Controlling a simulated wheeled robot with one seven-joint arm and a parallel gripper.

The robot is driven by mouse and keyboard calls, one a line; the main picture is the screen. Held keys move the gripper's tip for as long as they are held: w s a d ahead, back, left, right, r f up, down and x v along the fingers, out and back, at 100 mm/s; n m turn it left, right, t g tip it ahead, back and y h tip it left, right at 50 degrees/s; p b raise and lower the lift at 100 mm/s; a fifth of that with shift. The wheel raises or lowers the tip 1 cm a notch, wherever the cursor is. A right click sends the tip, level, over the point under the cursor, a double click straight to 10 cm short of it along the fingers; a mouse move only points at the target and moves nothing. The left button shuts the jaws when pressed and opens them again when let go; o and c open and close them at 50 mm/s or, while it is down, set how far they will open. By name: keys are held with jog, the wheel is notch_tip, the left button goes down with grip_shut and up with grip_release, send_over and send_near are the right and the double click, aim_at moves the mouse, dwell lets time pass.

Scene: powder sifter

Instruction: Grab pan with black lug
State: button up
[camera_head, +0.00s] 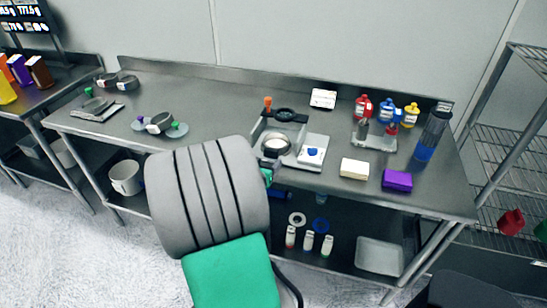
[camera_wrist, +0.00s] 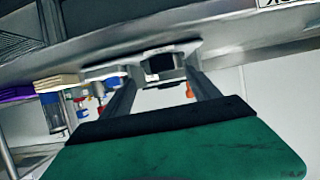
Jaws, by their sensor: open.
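In the wrist view, which looks tilted and upside down, a metal piece with a black part (camera_wrist: 165,62) lies ahead between my fingers. I cannot tell whether this black part is the lug. My gripper (camera_wrist: 160,80) is open, its two dark fingers apart with nothing held between them. In the head view my arm hides most of the gripper, at the bench's front edge near the stand.
A small scale (camera_head: 312,152) stands right of the pan. A cream block (camera_head: 354,169), a purple block (camera_head: 397,180) and several coloured bottles are farther right. Other round pans (camera_head: 160,123) lie on the left. Bench space between them and the stand is clear.

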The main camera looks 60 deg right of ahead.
aim_at(270, 151)
jog(key=x, duration=0.2)
jog(key=p+x, duration=0.1)
jog(key=x, duration=0.2)
jog(key=p+x, duration=0.1)
jog(key=x, duration=0.1)
jog(key=shift+w+d+r, duration=0.2)
jog(key=shift+w+d, duration=0.05)
jog(key=shift+d, duration=0.15)
jog(key=shift+a, duration=0.1)
jog(key=c, duration=1.5)
grip_shut()
jog(key=shift+r, duration=0.2)
